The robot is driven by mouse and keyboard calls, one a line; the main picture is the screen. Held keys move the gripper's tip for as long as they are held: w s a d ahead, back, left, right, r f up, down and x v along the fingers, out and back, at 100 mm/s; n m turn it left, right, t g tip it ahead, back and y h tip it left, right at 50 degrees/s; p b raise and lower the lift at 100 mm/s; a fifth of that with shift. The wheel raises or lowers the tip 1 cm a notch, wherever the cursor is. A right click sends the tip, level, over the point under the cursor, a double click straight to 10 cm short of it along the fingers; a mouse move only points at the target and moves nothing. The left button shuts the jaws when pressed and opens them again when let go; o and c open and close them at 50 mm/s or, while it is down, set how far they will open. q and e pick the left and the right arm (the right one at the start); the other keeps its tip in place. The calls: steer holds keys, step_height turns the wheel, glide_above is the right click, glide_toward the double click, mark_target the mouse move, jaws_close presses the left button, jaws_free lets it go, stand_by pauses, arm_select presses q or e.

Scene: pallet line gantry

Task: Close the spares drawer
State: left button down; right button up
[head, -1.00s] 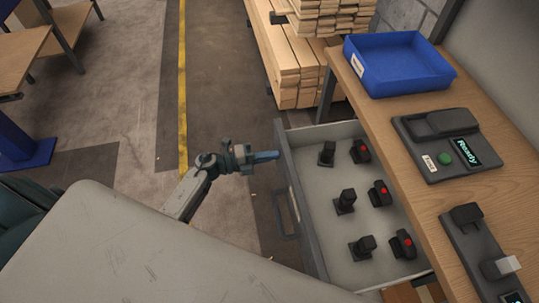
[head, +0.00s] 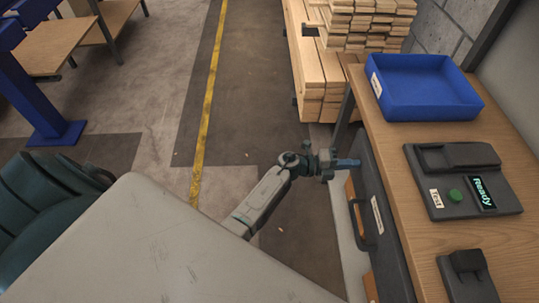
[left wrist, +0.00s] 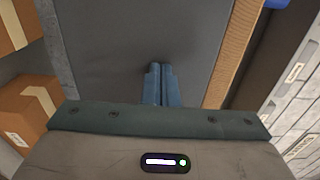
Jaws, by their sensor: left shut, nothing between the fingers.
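The spares drawer shows its dark grey front (head: 386,222) with a white label and a bar handle (head: 363,226) at the bench's left side. The front lies along the bench edge and none of the drawer's inside shows. I cannot tell whether a small gap is left. My left gripper (head: 354,163) is shut and empty, its blue fingertips at the far end of the drawer front. In the left wrist view the shut fingers (left wrist: 160,80) point at the grey front (left wrist: 110,40) and seem to touch it. My right gripper is out of view.
The wooden bench top (head: 400,145) holds a blue tray (head: 425,90), a test device (head: 460,190) with a green button and a "Ready" screen, and another dark device (head: 467,280). Stacked planks (head: 320,80) stand beyond. Cardboard boxes (left wrist: 28,110) show beside the drawer front.

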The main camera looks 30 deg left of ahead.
arm_select(q)
steer(key=x, duration=0.2)
steer(key=shift+w+d+r, duration=0.15)
steer(key=shift+w+d, duration=0.1)
steer(key=shift+d, duration=0.05)
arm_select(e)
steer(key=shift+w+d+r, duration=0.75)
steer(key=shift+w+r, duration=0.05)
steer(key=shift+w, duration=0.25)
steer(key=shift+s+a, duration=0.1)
